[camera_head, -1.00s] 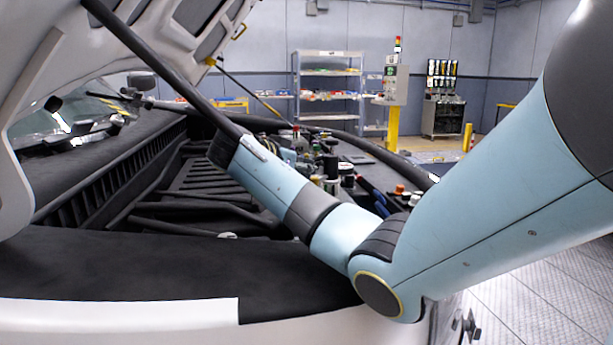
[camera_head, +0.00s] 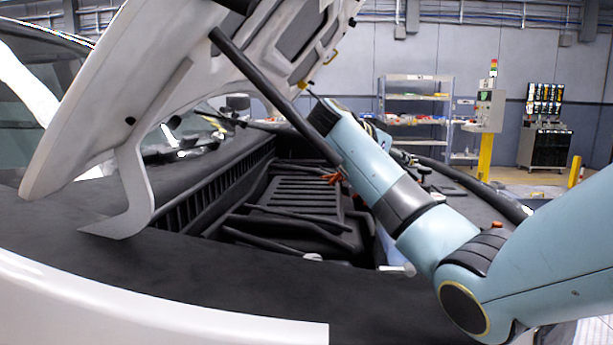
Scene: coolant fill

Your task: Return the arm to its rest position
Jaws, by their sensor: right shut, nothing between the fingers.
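My right arm (camera_head: 362,160) comes in from the lower right. Its elbow is low in front of the car's front edge, and its forearm reaches up and left over the engine bay (camera_head: 300,195). The dark wrist section (camera_head: 324,116) is near the raised hood. My right gripper is at the far end of this arm, shut and empty. Its fingers are mostly hidden behind the forearm and cannot be made out clearly. My left gripper is not in view.
The raised hood (camera_head: 110,125) and its dark prop strut (camera_head: 270,92) are close to the forearm. A small orange-red part (camera_head: 333,176) shows beside the forearm. A shelf (camera_head: 415,95), a yellow post (camera_head: 486,155) and a tool cabinet (camera_head: 544,145) stand farther back.

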